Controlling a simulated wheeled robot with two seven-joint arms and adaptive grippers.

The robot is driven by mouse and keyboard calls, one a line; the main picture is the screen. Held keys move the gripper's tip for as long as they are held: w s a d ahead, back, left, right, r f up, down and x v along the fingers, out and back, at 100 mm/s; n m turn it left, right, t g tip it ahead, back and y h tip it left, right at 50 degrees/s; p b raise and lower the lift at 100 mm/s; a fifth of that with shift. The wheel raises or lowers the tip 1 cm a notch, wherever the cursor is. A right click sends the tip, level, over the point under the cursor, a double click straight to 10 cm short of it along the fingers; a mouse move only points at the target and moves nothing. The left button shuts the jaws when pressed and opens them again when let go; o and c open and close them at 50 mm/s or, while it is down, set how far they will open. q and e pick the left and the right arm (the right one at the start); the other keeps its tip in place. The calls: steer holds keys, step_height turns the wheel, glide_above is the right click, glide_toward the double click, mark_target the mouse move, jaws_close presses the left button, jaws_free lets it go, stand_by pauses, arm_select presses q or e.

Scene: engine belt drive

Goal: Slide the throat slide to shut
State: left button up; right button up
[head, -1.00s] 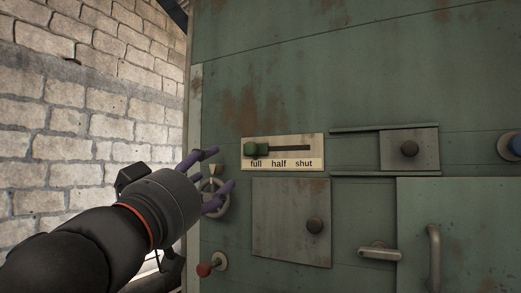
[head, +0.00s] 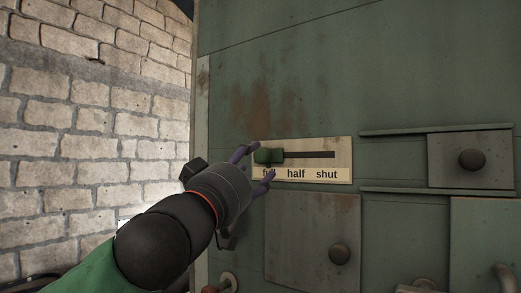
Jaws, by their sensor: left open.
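The plate carries the labels full, half and shut from left to right. The knob sits at the slot's left end, above the full label, which is partly hidden by a finger. My left gripper (head: 259,161) comes from the lower left, open, with its purple fingers above and below the knob's left part. I cannot tell whether they touch it. My right gripper is not in view.
Below the plate is a square hatch with a dark round knob (head: 339,253). To the right, a sliding plate with another knob (head: 471,159) sits between rails. A stone wall (head: 70,150) stands at left.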

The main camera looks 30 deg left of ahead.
mark_target(261, 159)
arm_select(q)
steer(key=shift+w+a+r+p, duration=0.1)
steer(key=shift+w+r+p, duration=0.5)
steer(key=shift+w, duration=0.3)
steer(key=shift+x, duration=0.85)
steer(key=shift+s+f, duration=0.1)
steer(key=shift+f, duration=0.05)
steer(key=c, duration=1)
jaws_close()
